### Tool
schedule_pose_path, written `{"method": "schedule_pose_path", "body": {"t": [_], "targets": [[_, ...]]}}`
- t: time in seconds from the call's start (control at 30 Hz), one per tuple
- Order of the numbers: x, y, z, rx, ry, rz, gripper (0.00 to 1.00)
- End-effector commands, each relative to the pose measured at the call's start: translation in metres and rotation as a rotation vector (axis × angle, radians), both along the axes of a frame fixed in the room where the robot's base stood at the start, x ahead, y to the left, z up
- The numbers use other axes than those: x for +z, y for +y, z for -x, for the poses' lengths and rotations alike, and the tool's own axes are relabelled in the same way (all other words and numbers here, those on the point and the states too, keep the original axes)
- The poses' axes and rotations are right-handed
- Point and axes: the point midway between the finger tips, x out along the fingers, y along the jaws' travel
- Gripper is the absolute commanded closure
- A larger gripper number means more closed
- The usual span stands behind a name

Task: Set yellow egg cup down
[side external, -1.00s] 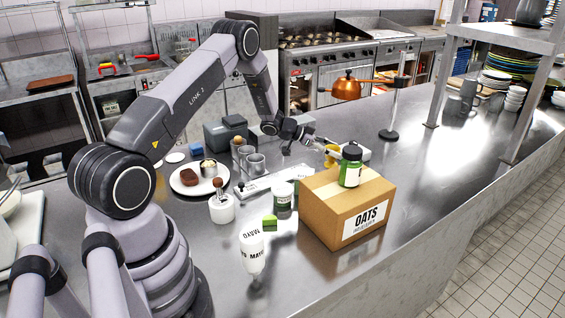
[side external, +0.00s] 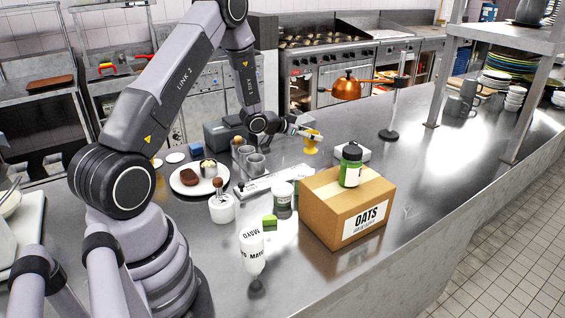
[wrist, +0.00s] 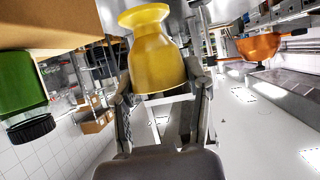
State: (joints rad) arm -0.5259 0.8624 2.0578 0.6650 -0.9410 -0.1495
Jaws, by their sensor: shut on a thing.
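The yellow egg cup (side external: 311,142) is held by my gripper (side external: 300,132) above the steel counter. In the side view it hangs behind the oats box, left of the heat lamp's stand. In the wrist view the egg cup (wrist: 155,55) sits between the two fingers of my gripper (wrist: 165,92), which is shut on it. The fingers grip near its wider end, and the narrower flared end points away from the gripper.
The oats box (side external: 347,215) carries a green-labelled jar (side external: 350,166). A copper heat lamp (side external: 346,88) hangs near the egg cup. A plate (side external: 184,182), mayo bottle (side external: 252,250) and metal cups stand left.

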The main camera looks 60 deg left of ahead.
Motion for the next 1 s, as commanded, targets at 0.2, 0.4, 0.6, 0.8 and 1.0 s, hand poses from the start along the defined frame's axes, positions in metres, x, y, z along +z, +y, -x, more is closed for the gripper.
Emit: {"method": "schedule_pose_path", "body": {"t": [0.2, 0.4, 0.6, 0.8, 1.0], "targets": [[-0.001, 0.048, 0.014, 0.373, 0.003, 0.0, 0.87], [-0.005, 0.086, 0.049, 0.707, 0.003, -0.001, 0.87], [-0.009, 0.106, 0.083, 0.931, 0.002, -0.001, 0.87], [-0.016, 0.118, 0.086, 1.008, -0.002, -0.001, 0.87], [-0.037, 0.146, 0.048, 1.009, -0.003, 0.0, 0.87]]}}
